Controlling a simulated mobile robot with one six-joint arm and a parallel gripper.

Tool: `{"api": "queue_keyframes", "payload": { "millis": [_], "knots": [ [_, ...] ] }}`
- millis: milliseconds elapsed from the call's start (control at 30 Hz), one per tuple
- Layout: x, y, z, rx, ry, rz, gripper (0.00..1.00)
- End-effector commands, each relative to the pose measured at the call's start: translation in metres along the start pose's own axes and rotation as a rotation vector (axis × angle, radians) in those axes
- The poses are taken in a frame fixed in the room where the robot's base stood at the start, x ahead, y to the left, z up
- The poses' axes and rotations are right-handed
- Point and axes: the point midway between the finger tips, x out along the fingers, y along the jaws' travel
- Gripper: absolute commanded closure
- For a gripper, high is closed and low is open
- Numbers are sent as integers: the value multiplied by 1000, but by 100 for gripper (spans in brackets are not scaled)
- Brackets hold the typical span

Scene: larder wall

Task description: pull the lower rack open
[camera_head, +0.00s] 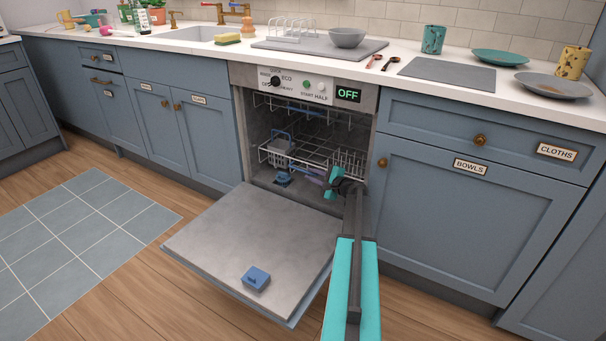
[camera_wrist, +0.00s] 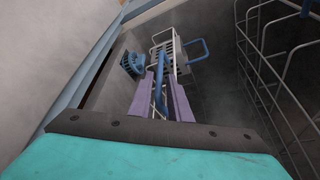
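The lower rack (camera_head: 318,152), a wire rack with plate tines, sits inside the dishwasher (camera_head: 240,120). The dishwasher door (camera_head: 250,235) is folded down. A grey basket with a blue loop handle (camera_head: 281,144) stands at the rack's left; it also shows in the wrist view (camera_wrist: 165,45). My gripper (camera_head: 332,180) is at the front right of the rack, low in the opening. In the wrist view, a blue bar (camera_wrist: 159,92) lies between my purple fingers (camera_wrist: 163,85). I cannot tell whether they press on it or whether the bar is the rack's handle.
The upper rack (camera_head: 300,110) is inside above the lower one. A blue dispenser lid (camera_head: 256,278) is on the inner door. Cabinets (camera_head: 470,205) flank the opening. The space above the lowered door is mostly clear; my arm crosses its right side.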

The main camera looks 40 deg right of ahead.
Motion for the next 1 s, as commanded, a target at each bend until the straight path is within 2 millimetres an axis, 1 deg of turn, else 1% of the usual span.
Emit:
{"api": "queue_keyframes", "payload": {
  "millis": [33,200,400,600,900,967,1000],
  "knots": [
    [10,1,-2,-1,-1,1,83],
    [33,1,-2,0,-1,1,83],
    [53,0,-1,0,-1,1,83],
    [62,0,0,0,0,0,83],
    [62,0,0,0,0,0,83],
    [62,0,0,0,0,0,93],
    [62,0,0,0,0,0,100]
  ]
}}
